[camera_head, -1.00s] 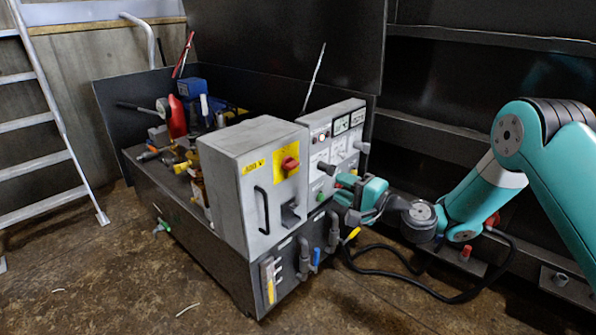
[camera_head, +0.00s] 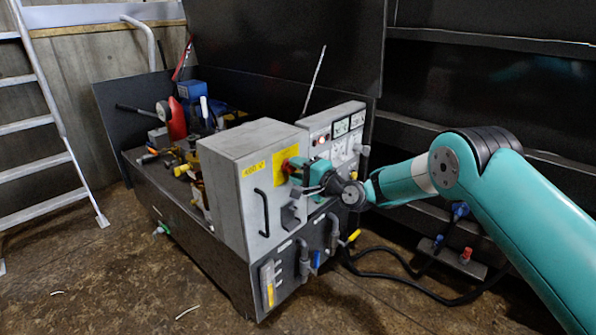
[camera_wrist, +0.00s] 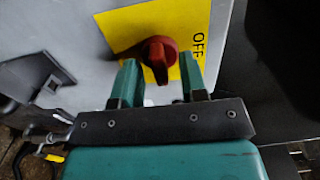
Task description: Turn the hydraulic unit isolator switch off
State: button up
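The isolator switch is a red rotary knob (camera_wrist: 158,58) on a yellow plate (camera_wrist: 122,24) marked "OFF" on the right side in the wrist view. The plate is on the front of a grey cabinet (camera_head: 230,166). The knob's handle points down toward my gripper in the wrist view. My gripper (camera_wrist: 160,78) is open, with one finger on each side of the knob and visible gaps to it. In the head view, my gripper (camera_head: 296,170) is at the yellow plate (camera_head: 280,168) and covers part of the red knob (camera_head: 289,165).
Below the plate a grey handle-like fitting (camera_head: 293,210) sticks out, with a black door handle (camera_head: 262,212) to its left. A control panel (camera_head: 340,137) with gauges and buttons stands right behind. Pipes (camera_head: 304,258) and a black hose (camera_head: 400,292) are lower down.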

grip_shut()
jog(key=shift+f+n, duration=0.1)
jog(key=shift+n, duration=0.2)
jog(key=shift+n+b, duration=8.7)
